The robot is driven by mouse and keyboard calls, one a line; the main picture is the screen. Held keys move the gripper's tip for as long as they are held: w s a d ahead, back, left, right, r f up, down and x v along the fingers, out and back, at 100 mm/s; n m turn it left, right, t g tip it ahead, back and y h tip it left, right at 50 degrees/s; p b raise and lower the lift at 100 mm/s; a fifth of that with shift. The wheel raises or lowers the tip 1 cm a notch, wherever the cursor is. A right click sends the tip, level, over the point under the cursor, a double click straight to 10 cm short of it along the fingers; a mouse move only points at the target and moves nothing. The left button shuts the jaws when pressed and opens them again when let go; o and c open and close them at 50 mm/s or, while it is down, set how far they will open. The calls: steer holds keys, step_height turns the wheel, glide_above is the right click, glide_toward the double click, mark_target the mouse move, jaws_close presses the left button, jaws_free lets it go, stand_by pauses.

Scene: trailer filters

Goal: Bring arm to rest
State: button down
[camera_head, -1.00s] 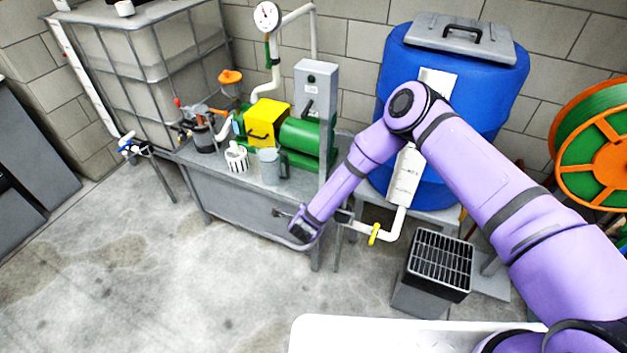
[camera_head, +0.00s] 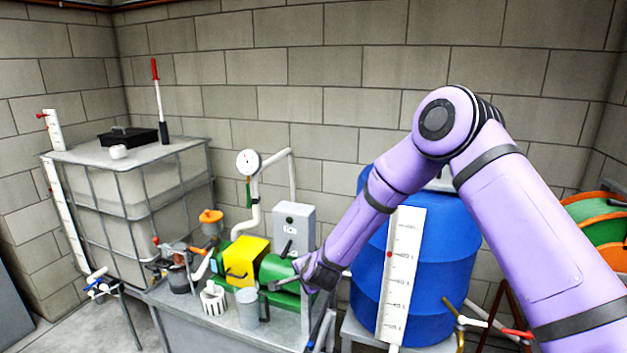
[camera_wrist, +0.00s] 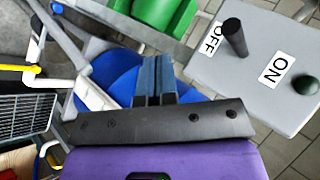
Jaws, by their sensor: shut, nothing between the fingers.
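My purple arm reaches in from the right in the head view and bends at a high elbow in front of the blue barrel (camera_head: 440,285). My gripper (camera_head: 276,285) hangs at the end of the forearm, in front of the green pump motor (camera_head: 280,268) in the picture. In the wrist view my gripper (camera_wrist: 155,75) shows its two fingers side by side, shut with nothing between them. I cannot tell from the head view whether the gripper touches anything.
The grey switch box (camera_head: 294,228) stands close to my gripper; its ON/OFF lever (camera_wrist: 235,35) shows in the wrist view. The caged tank (camera_head: 135,205) is at the left.

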steer(key=s+d+r+n+g, duration=0.15)
steer(key=s+d+r, duration=0.35)
steer(key=r, duration=0.5)
steer(key=s+d+r+n+h, duration=0.1)
steer(key=s+d+r+n, duration=0.2)
steer(key=d+r, duration=0.45)
steer(key=s+d+r+n, duration=0.3)
steer(key=s+d+r, duration=0.1)
steer(key=r, duration=0.7)
steer(key=s+d+r+n+h, duration=0.1)
steer(key=s+d+r, duration=0.2)
steer(key=s, duration=0.7)
steer(key=s+d+r+n+g+h, duration=0.1)
steer(key=s+d+r, duration=0.1)
steer(key=s+d, duration=0.6)
steer(key=s+d+r+n+g+h, duration=0.1)
steer(key=s+d+r, duration=0.2)
steer(key=s+d, duration=0.3)
steer(key=s, duration=0.5)
steer(key=shift+s+r, duration=0.35)
steer(key=shift+s, duration=0.05)
steer(key=shift+w+g, duration=0.1)
steer(key=shift+g, duration=0.15)
